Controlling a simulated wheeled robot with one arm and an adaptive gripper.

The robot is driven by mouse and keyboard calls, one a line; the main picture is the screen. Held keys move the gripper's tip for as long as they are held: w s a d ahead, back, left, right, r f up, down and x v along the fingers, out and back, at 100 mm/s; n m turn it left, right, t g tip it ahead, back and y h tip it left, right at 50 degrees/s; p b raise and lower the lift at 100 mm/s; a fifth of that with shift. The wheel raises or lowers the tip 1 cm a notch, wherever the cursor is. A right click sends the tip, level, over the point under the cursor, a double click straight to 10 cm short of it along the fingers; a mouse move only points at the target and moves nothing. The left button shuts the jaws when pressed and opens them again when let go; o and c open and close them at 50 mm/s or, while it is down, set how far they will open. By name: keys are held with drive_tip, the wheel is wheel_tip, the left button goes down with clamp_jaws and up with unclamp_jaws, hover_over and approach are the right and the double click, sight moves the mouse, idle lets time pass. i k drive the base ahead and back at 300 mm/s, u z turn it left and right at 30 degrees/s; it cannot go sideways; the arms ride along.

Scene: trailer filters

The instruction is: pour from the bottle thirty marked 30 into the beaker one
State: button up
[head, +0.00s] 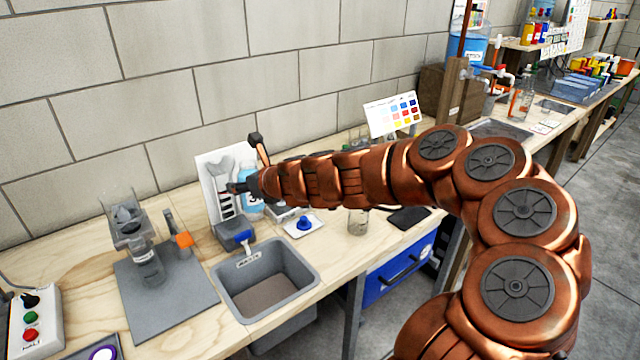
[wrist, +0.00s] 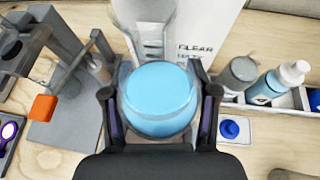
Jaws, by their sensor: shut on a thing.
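My gripper (wrist: 160,92) is shut on a clear bottle (wrist: 161,98) with light blue liquid, one finger on each side. In the head view the bottle (head: 251,192) stands behind my gripper (head: 246,186), in front of a white chart board. Part of a dark mark shows on its label, but the full number is hidden. A clear glass vessel (head: 358,221) stands on the bench below my arm; I cannot tell whether it is beaker one.
A grey sink (head: 308,272) lies in front of the bottle. A stand with a clear vessel (head: 126,222) and orange knob is at the left. A blue-knobbed white plate (head: 303,225) sits right of the bottle. Another bottle with a white cap (wrist: 280,82) stands in a rack.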

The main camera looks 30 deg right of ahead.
sight(358, 220)
drive_tip(key=k, duration=0.5)
drive_tip(key=u, duration=2.1)
drive_tip(key=k, duration=0.9)
drive_tip(key=z, duration=1.15)
drive_tip(key=i, duration=0.5)
drive_tip(key=z, duration=0.05)
